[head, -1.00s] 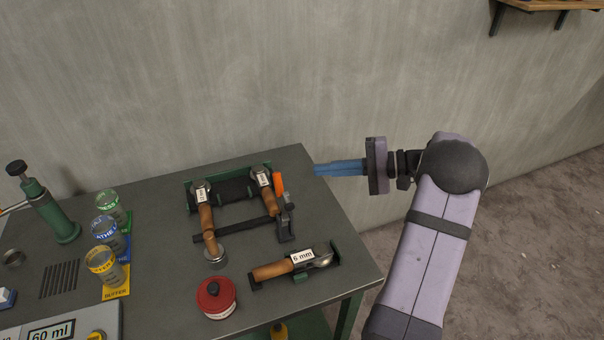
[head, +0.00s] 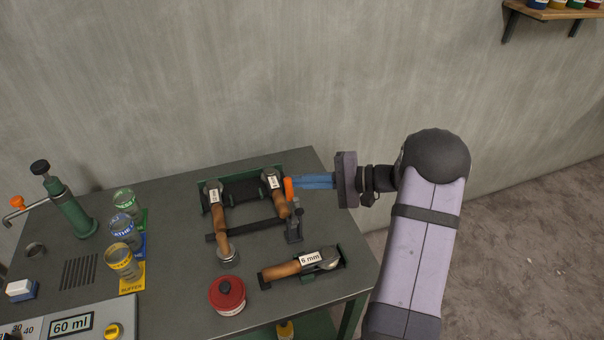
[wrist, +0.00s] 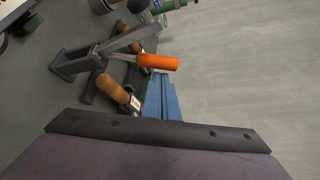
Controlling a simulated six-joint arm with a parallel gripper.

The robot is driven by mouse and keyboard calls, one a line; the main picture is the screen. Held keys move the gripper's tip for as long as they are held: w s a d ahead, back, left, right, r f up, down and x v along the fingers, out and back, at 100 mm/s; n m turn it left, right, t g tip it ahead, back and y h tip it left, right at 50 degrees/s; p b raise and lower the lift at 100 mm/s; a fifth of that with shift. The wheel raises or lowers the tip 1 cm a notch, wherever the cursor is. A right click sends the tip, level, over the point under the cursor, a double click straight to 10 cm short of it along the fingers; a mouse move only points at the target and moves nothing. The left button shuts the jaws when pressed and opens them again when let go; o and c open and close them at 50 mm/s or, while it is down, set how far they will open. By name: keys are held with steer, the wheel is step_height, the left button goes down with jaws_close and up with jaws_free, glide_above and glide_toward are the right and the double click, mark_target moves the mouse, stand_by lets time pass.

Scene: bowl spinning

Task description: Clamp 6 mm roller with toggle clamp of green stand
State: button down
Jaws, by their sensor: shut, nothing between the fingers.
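A green stand (head: 282,168) at the back of the table holds two wood-handled rollers, whose labels are too small to read. A toggle clamp (head: 294,235) with an upright orange handle (head: 288,189) stands at its right side; the wrist view shows the orange handle (wrist: 157,62) and the grey clamp body (wrist: 75,65). The roller labelled 6 mm (head: 310,259) lies in a separate dark holder nearer the front edge. My gripper (head: 294,182) has its blue fingers shut and empty, with the tips right beside the orange handle; I cannot tell whether they touch it.
A red-lidded round tin (head: 227,294) stands left of the 6 mm roller. The wall (head: 250,80) rises behind the table.

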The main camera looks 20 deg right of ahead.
steer(key=shift+s+a+r, duration=0.1)
steer(key=shift+s, duration=0.25)
